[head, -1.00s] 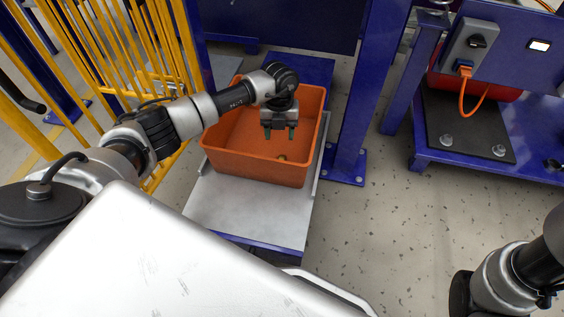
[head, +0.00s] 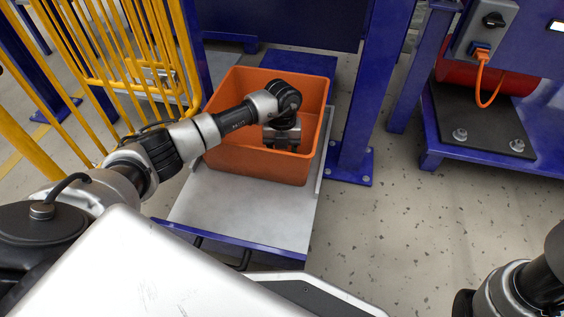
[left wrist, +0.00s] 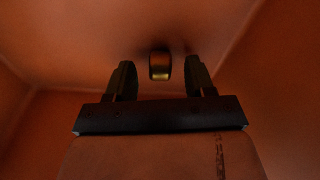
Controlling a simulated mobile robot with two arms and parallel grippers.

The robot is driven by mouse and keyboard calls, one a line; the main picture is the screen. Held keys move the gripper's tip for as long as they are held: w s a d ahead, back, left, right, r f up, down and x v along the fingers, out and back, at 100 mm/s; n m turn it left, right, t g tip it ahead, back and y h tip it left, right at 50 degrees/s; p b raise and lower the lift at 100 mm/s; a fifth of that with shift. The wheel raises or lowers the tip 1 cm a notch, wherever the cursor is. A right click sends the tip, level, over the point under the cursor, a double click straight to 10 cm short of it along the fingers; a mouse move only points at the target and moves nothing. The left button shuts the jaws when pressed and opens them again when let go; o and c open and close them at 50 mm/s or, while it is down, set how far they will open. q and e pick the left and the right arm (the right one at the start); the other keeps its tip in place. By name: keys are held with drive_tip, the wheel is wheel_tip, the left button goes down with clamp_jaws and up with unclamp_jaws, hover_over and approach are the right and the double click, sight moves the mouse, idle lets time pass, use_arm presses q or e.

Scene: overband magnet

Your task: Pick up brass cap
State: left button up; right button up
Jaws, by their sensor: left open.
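The brass cap (left wrist: 160,65) shows in the left wrist view as a small, shiny gold cylinder on the floor of the orange bin (head: 262,163). My left gripper (left wrist: 158,72) is down inside the bin, open, with one finger on each side of the cap and visible gaps between. Whether the fingertips are level with the cap I cannot tell. In the head view my left gripper (head: 281,147) is near the bin's front wall, and the cap is hidden there. Of my right arm only a link shows at the lower right; its gripper is out of view.
The bin stands on a grey metal tray (head: 235,212) with a blue front edge. A blue post (head: 362,110) rises close to the bin's right side. A yellow guard fence (head: 125,60) is at the left. A blue machine frame (head: 470,150) stands at the right.

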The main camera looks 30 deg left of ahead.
use_arm(q)
drive_tip(key=shift+f, duration=0.1)
clamp_jaws()
idle(0.4)
